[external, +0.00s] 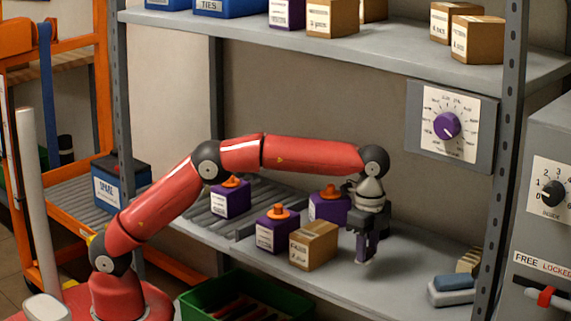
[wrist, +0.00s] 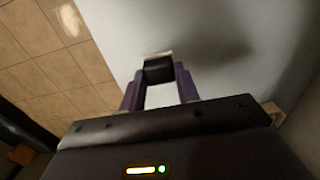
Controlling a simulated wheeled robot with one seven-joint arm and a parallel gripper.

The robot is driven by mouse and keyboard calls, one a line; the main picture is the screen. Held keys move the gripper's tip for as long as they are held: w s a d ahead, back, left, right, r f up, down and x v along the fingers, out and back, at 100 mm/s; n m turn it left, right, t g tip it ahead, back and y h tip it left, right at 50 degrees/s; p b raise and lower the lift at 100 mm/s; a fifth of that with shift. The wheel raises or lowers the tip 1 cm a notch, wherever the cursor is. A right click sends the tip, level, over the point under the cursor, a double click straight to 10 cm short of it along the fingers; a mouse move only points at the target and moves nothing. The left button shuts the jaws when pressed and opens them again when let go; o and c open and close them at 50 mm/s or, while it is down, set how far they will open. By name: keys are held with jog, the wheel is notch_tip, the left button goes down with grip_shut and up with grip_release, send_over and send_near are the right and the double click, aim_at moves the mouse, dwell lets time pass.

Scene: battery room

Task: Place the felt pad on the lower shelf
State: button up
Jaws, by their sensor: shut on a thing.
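My gripper (external: 366,258) hangs down just above the lower shelf (external: 400,272), near its front edge. In the wrist view the two purple fingers of my gripper (wrist: 159,83) are closed on a small dark block with a pale far edge (wrist: 158,71), which looks like the felt pad. In the external view the pad is mostly hidden by the fingers. The lower shelf also shows in the wrist view (wrist: 215,25) as a pale grey surface beneath the fingers, with a dark shadow on it. I cannot tell whether the pad touches the shelf.
A tan box (external: 313,246) and a purple box with an orange knob (external: 278,232) stand left of my gripper. Another purple box (external: 328,206) stands close behind.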

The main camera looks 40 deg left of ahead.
aim_at(366, 264)
jog(key=shift+f+b, duration=0.35)
jog(key=shift+f, duration=1.8)
jog(key=shift+f, duration=0.2)
jog(key=o, duration=0.9)
jog(key=shift+o, duration=0.2)
